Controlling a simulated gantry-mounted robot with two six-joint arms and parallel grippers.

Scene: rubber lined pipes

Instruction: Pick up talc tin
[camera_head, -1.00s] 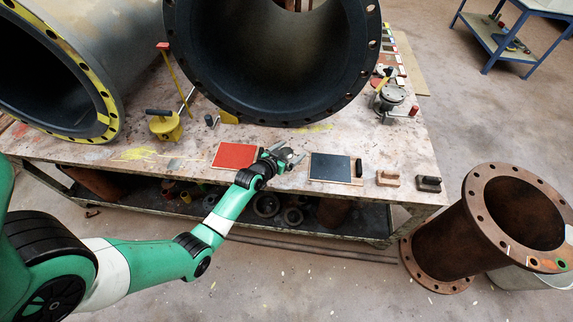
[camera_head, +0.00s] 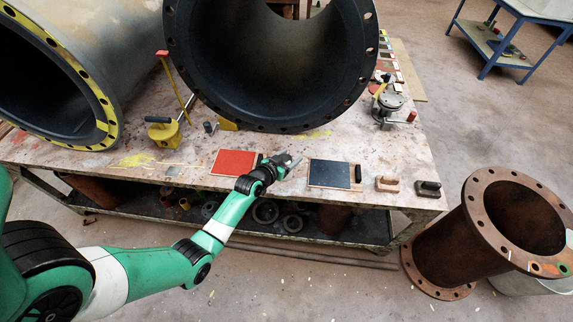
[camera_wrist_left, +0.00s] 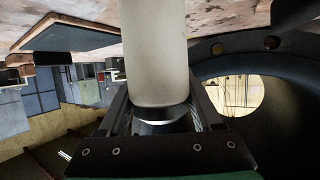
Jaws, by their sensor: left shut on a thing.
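The talc tin shows in the left wrist view as a smooth pale cylinder (camera_wrist_left: 157,55) with a rounded end, between my two fingers. My left gripper (camera_wrist_left: 155,112) is shut on it. In the head view my left gripper (camera_head: 288,161) is low over the front of the table, between the red panel and the dark panel. The tin is too small and covered there to make out clearly. Whether it still touches the table cannot be told. My right gripper is not in view.
The worktable (camera_head: 110,158) carries a red panel (camera_head: 235,163) left of my gripper and a dark panel (camera_head: 329,174) right of it. A large black-lined pipe (camera_head: 270,60) stands close behind. Wooden-handled blocks (camera_head: 387,184) sit at the right. A rusty flanged pipe (camera_head: 455,245) stands on the floor.

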